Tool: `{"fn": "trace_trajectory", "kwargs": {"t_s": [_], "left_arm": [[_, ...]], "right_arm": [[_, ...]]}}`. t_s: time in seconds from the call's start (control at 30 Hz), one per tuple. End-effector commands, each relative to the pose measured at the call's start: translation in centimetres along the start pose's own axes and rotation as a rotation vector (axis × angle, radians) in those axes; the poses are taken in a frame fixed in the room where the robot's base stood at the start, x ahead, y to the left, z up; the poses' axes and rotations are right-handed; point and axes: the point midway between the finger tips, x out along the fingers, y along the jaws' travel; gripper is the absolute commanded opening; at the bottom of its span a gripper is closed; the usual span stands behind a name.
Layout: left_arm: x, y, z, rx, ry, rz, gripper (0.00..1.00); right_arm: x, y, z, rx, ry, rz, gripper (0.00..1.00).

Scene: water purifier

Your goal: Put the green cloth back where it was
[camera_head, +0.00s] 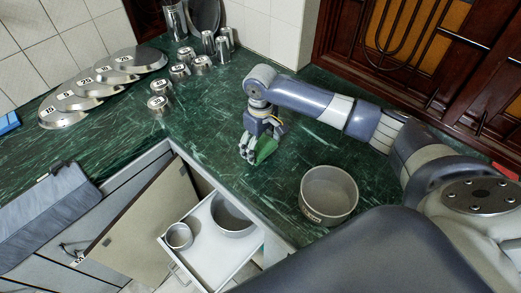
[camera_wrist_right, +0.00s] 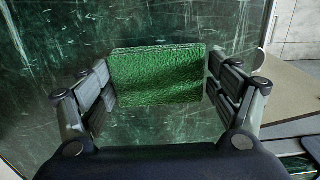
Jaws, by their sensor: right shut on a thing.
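The green cloth (camera_head: 265,150) is a small, bright green piece at the fingertips of my right gripper (camera_head: 250,155), over the dark green marble counter (camera_head: 230,120). In the right wrist view the cloth (camera_wrist_right: 157,75) looks like a flat, rough-textured rectangle between the two fingers of the right gripper (camera_wrist_right: 157,88). The right gripper is shut on it. I cannot tell whether the cloth touches the counter. My left gripper is not in view.
A round metal pot (camera_head: 328,194) stands on the counter right of the gripper. An open white drawer (camera_head: 207,262) with metal vessels lies below the counter's front edge. Numbered lids (camera_head: 68,112) and metal cups (camera_head: 159,105) stand at the back left. Counter around the gripper is clear.

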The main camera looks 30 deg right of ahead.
Motion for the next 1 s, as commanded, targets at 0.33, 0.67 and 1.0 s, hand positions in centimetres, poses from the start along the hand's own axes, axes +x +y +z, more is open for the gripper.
{"fn": "trace_trajectory", "kwargs": {"t_s": [0.33,0.67,1.0], "left_arm": [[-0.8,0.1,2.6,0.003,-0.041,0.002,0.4],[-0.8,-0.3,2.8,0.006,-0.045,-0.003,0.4],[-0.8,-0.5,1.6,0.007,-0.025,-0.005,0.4]], "right_arm": [[3.0,-0.4,0.2,-0.006,-0.005,-0.003,0.57],[3.2,-0.4,0.2,-0.006,-0.005,-0.003,1.0],[3.2,-0.4,0.2,-0.005,-0.006,-0.003,1.0]]}}
